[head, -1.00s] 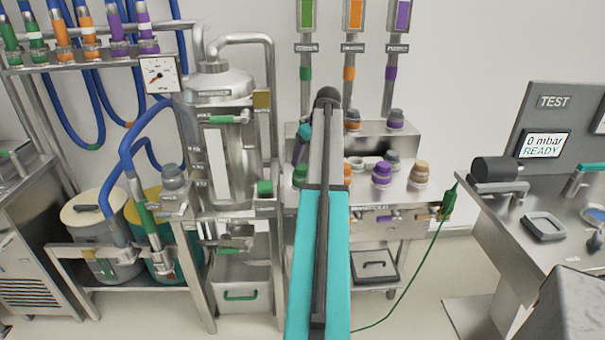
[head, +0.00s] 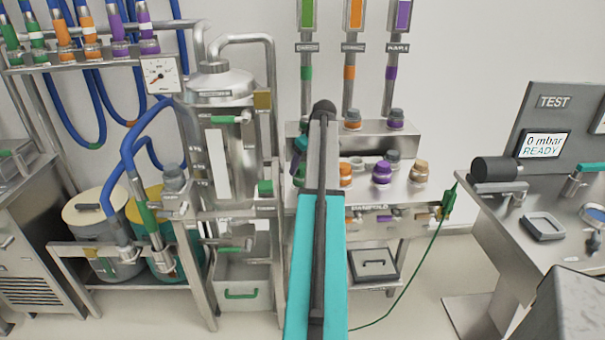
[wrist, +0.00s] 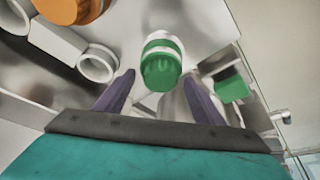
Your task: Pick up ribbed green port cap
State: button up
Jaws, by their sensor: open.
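The ribbed green port cap (wrist: 160,66) shows in the upper middle of the wrist view, green with a pale band behind it. My gripper (wrist: 159,80) is open, with one dark finger to the left of the cap and one to the right. In this view the cap appears between the fingertips, with a visible gap on each side; I cannot tell how far beyond them it is. In the head view my teal and grey arm stands in front of that part of the bench and hides the cap and my fingers.
An orange cap (wrist: 75,8) and a white ring fitting (wrist: 97,65) lie left of the cap in the wrist view. A green block-like part (wrist: 234,88) is close to the right finger. Purple (head: 382,172) and tan (head: 419,171) caps stand on the bench.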

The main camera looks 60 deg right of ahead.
aim_at(300, 165)
jog(key=c, duration=1.4)
jog(key=shift+o, duration=0.2)
jog(key=shift+r, duration=0.15)
jog(key=shift+d+r+b, duration=0.1)
jog(key=shift+r+b, duration=0.35)
jog(key=shift+r, duration=0.9)
jog(key=shift+s+r, duration=0.1)
jog(key=shift+r, duration=0.2)
jog(key=s+a+b, duration=0.1)
jog(key=s+a, duration=0.3)
jog(key=s, duration=0.2)
jog(key=s+a+r+b, duration=0.1)
jog(key=s+a, duration=0.3)
jog(key=s, duration=0.3)
jog(key=shift+s+r, duration=0.25)
jog(key=shift+s, duration=0.05)
jog(key=shift+a+r, duration=0.1)
jog(key=shift+r, duration=0.1)
jog(key=shift+r+p, duration=0.45)
jog(key=shift+r, duration=0.1)
